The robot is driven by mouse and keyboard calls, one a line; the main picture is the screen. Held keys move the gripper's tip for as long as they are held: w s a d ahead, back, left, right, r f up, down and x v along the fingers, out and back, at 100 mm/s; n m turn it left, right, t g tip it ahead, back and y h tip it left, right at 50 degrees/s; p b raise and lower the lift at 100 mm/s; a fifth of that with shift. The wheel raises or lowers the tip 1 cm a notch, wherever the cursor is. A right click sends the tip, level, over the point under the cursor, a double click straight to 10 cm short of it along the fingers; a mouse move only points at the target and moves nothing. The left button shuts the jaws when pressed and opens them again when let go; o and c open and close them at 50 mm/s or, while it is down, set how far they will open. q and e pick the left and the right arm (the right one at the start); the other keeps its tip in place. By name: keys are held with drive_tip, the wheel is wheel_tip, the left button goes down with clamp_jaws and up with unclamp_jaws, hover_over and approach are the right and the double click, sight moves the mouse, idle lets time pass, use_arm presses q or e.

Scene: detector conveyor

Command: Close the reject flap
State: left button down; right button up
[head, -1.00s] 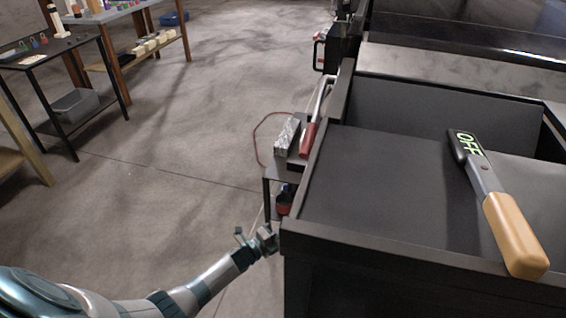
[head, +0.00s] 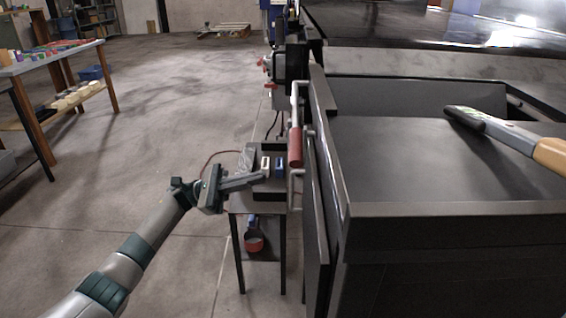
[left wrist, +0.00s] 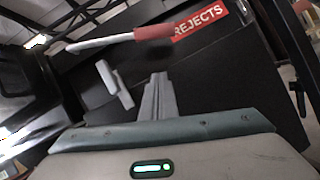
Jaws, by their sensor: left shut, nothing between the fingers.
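The reject flap (head: 318,190) is a dark panel standing along the left side of the black bin in the head view. A narrow gap seems to show between its lower part and the bin; I cannot tell how far it stands open. A bar handle with a red grip (head: 295,147) runs along its outer face. The left wrist view shows the red grip (left wrist: 154,33) in front of a red REJECTS label (left wrist: 208,27). My left gripper (head: 262,177) is shut and empty, left of the flap and below the grip, apparently apart from both.
A small dark stand (head: 262,205) with items on it is beside the flap, close under my left gripper. A table (head: 60,57) stands at far left. Open floor lies between.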

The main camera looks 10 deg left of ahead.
use_arm(q)
drive_tip(key=s+d+r+p, duration=0.1)
drive_tip(key=d+r+p, duration=0.4)
drive_tip(key=d+r, duration=0.2)
drive_tip(key=shift+p+x, duration=0.35)
drive_tip(key=shift+x, duration=0.5)
use_arm(e)
wheel_tip(320, 180, down, 15)
drive_tip(key=d, duration=0.1)
drive_tip(key=shift+r+g, duration=0.15)
drive_tip(key=shift+g, duration=0.25)
use_arm(q)
drive_tip(key=shift+s, duration=0.1)
drive_tip(key=shift+s, duration=0.1)
